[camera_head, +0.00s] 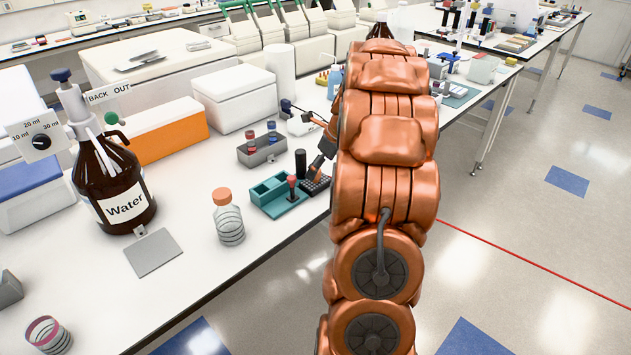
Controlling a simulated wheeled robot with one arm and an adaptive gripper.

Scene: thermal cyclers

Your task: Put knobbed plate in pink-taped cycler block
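A small dark plate (322,187) with a grid of wells lies near the bench's front edge, at the right end of a teal holder. It is probably the knobbed plate; an orange-brown bit over it may be its knob. My gripper (317,168) points down at this plate, with dark fingers at or just above it. My arm and the small size hide whether the fingers are open or shut and whether they touch it. Several pale cyclers with green raised lids (238,6) stand at the back. I cannot make out pink tape on any of them.
The teal holder (277,201) with a red-topped tool stands left of the plate. Nearby are a black cylinder (300,163), a grey tube rack (260,152), an orange-capped bottle (229,220) and a brown Water bottle (120,195). White boxes crowd behind. Floor is clear at right.

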